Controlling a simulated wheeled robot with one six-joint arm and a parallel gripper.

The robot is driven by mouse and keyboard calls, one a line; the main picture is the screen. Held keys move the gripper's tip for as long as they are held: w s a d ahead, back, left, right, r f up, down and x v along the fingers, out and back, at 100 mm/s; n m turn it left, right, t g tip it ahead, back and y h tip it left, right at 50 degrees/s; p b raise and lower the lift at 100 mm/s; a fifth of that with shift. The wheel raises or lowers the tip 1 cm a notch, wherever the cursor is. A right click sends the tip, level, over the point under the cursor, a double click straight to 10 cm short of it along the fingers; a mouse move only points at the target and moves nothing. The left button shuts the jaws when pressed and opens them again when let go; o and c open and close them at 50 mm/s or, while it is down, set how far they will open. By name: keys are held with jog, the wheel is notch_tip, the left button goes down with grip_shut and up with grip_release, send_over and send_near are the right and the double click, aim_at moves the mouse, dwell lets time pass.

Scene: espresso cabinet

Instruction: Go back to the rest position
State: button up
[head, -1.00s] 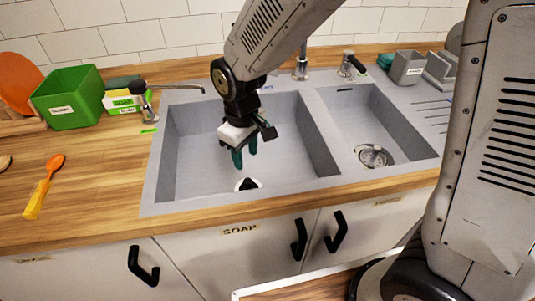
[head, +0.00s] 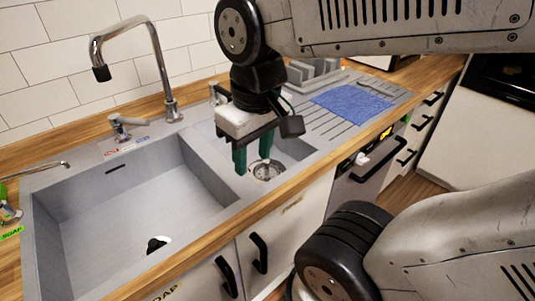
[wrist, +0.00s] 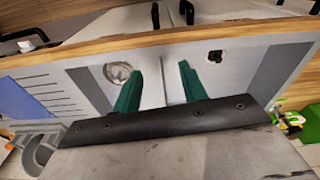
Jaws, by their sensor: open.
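My gripper (head: 253,163) hangs over the smaller right sink bowl in the head view, its green fingers pointing down. In the wrist view my gripper (wrist: 162,85) shows its two green fingers apart with nothing between them. It is open and empty. The grey double sink (head: 205,195) lies below it, with a round drain (head: 267,170) in the small bowl just right of the fingers. The arm above my gripper reaches in from the right side of the head view.
A tall chrome faucet (head: 160,60) stands behind the sink. A blue cloth (head: 352,102) lies on the drainboard, with a grey rack (head: 315,75) behind it. Black cabinet handles (head: 259,253) stick out along the front. The large left bowl (head: 130,220) is empty apart from its drain.

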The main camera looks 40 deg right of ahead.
jog(key=s, duration=0.1)
jog(key=s+d, duration=0.1)
jog(key=shift+s+r+m, duration=0.15)
jog(key=shift+s+m, duration=0.15)
jog(key=shift+m, duration=0.1)
dwell(1.1)
